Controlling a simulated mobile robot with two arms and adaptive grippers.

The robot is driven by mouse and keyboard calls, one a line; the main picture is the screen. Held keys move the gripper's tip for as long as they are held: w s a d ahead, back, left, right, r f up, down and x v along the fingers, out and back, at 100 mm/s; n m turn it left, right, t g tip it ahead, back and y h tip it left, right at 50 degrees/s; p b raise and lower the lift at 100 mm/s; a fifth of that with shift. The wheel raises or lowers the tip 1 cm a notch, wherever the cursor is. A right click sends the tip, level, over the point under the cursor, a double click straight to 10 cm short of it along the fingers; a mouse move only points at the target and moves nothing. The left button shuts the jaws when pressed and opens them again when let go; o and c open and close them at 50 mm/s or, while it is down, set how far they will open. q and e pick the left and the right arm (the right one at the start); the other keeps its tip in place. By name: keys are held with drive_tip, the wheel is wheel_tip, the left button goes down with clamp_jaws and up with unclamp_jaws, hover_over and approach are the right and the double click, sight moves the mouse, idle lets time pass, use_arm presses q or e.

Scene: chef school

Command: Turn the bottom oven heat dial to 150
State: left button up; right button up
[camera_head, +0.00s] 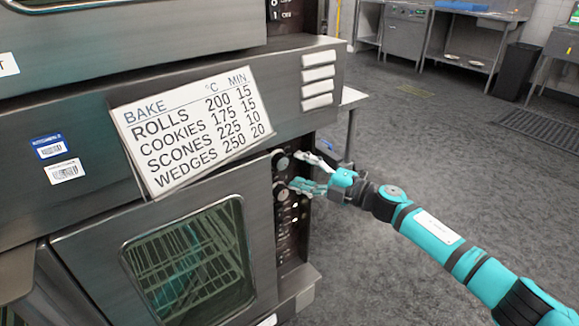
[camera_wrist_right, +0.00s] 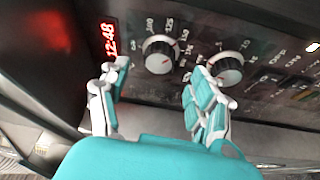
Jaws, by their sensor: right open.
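The bottom oven's heat dial (camera_wrist_right: 160,54) is a round black knob with a pale, silvery face, ringed by numbers including 100 and 125. It also shows in the head view (camera_head: 280,162), high on the dark control panel. My right gripper (camera_head: 298,171) is open and empty in front of the panel. In the right wrist view its fingers (camera_wrist_right: 158,77) lie on either side of the heat dial's position, with the dial in the gap. Contact cannot be told. The dial's exact setting is too small to read. My left gripper is not in view.
A second dial (camera_wrist_right: 227,68) sits beside the heat dial, close to one finger. A red clock display (camera_wrist_right: 109,40) is on its other side. The bottom oven door (camera_head: 190,250) is beside the panel; a bake chart (camera_head: 190,125) hangs above. Floor at right is clear.

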drive_tip(key=v, duration=0.7)
drive_tip(key=shift+s+d, duration=0.2)
drive_tip(key=shift+d, duration=0.1)
